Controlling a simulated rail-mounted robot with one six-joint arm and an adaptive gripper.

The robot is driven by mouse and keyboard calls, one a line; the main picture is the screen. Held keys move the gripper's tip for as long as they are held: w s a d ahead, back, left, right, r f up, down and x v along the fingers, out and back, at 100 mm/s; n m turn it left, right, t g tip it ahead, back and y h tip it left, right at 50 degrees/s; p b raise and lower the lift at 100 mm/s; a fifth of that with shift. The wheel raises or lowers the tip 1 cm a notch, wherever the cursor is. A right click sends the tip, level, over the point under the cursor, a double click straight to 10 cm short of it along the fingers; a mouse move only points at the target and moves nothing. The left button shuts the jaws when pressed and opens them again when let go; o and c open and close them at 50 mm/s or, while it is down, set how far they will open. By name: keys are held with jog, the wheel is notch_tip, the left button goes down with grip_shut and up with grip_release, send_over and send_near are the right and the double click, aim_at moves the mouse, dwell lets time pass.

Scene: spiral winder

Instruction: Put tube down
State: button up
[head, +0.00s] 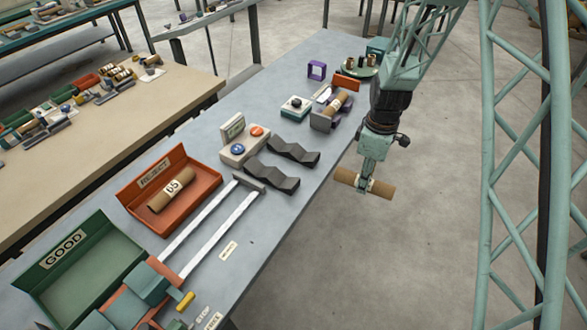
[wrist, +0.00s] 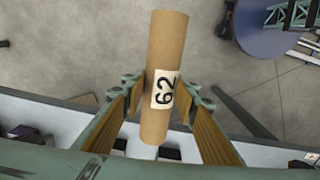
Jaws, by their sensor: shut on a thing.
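A brown cardboard tube (head: 349,177) with a white label is held in my gripper (head: 366,183), off the right edge of the table and above the floor. In the wrist view the tube (wrist: 166,60) reads "62" and lies between the two finger pads of my gripper (wrist: 164,98). My gripper is shut on it around its labelled part. In the head view the tube lies roughly level. A second tube (head: 171,196), marked "05", lies in the orange REJECT tray (head: 205,168). Another tube (head: 336,103) rests in a grey holder at the table's far end.
The grey table (head: 270,215) also bears a green GOOD tray (head: 120,243), two dark wavy racks (head: 272,179) that look empty, a button box (head: 243,150), white rails (head: 222,232) and a small scale-like device (head: 295,108). Bare tabletop lies along the right edge.

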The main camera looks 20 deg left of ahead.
jog(key=s+a+n, duration=0.3)
jog(key=a+n, duration=0.5)
jog(key=a, duration=0.1)
jog(key=s+a+n, duration=0.4)
jog(key=a+n, duration=0.5)
jog(key=a, duration=0.1)
jog(key=shift+s, duration=0.25)
jog(key=shift+w, duration=0.1)
jog(key=w+a, duration=0.2)
jog(key=w, duration=0.2)
jog(key=w+a+f, duration=0.1)
jog(key=w+a, duration=0.2)
jog(key=w, duration=0.1)
jog(key=w+a, duration=0.2)
jog(key=w, duration=0.3)
jog(key=shift+w+a+f+p, duration=0.1)
jog(key=shift+a+f+p, duration=0.1)
jog(key=shift+p, duration=0.15)
jog(key=shift+w, duration=0.1)
jog(key=shift+w+a, duration=0.1)
jog(key=shift+w, duration=0.05)
jog(key=shift+f, duration=1.8)
jog(key=shift+f+b, duration=0.3)
jog(key=shift+f, duration=0.1)
